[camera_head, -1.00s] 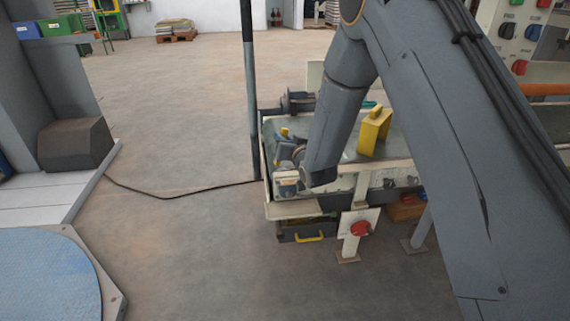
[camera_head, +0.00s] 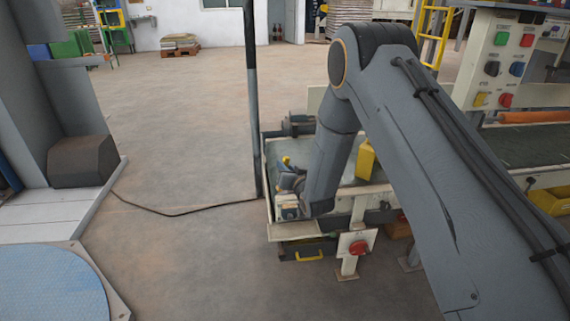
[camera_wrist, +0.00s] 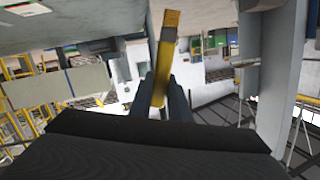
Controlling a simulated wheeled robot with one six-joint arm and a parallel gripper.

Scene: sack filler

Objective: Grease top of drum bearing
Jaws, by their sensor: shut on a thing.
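Whether the tool touches the housing cannot be told. A dark bearing or drum end (camera_head: 300,124) shows at the far corner.
A yellow can (camera_head: 366,160) stands on the conveyor (camera_head: 345,175), partly behind my arm. A red stop button (camera_head: 359,248) is on the front leg. A dark post (camera_head: 252,110) rises left of the conveyor. A control panel (camera_head: 508,60) stands right. Floor on the left is open.

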